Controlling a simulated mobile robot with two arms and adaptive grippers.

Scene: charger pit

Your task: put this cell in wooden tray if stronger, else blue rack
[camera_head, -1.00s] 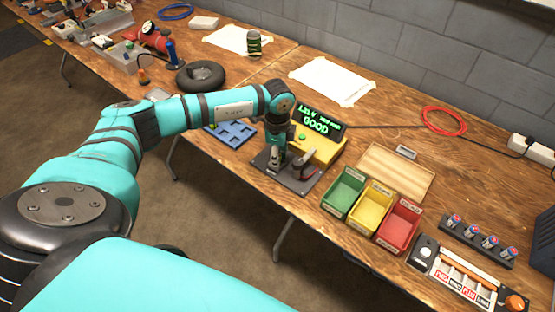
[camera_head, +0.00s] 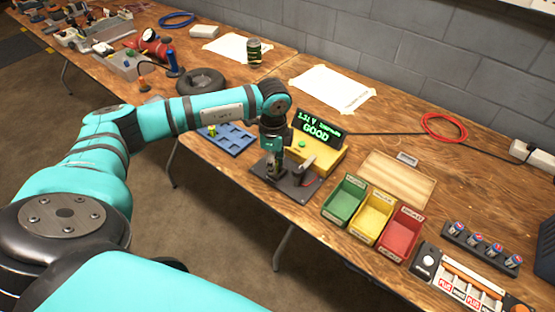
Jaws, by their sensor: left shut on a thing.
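My left gripper (camera_head: 273,170) reaches down over the black base plate (camera_head: 293,188) of the yellow tester (camera_head: 325,160). It is shut on the cell, which is mostly hidden by the fingers; I cannot tell whether the cell touches the plate. The tester's screen (camera_head: 318,128) shows green text that seems to read 1.31 V and GOOD. The blue rack (camera_head: 238,146) lies left of the tester, partly behind my arm, with a small yellow-green cell (camera_head: 212,130) at its left end. The wooden tray (camera_head: 425,192) is right of the tester and looks empty. My right gripper is not in view.
Green (camera_head: 343,201), yellow (camera_head: 372,219) and red (camera_head: 401,236) bins stand in front of the wooden tray. A black holder (camera_head: 481,250) with several cells and a panel with an orange knob (camera_head: 517,310) are at the right. A black ring (camera_head: 200,81) lies behind my arm.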

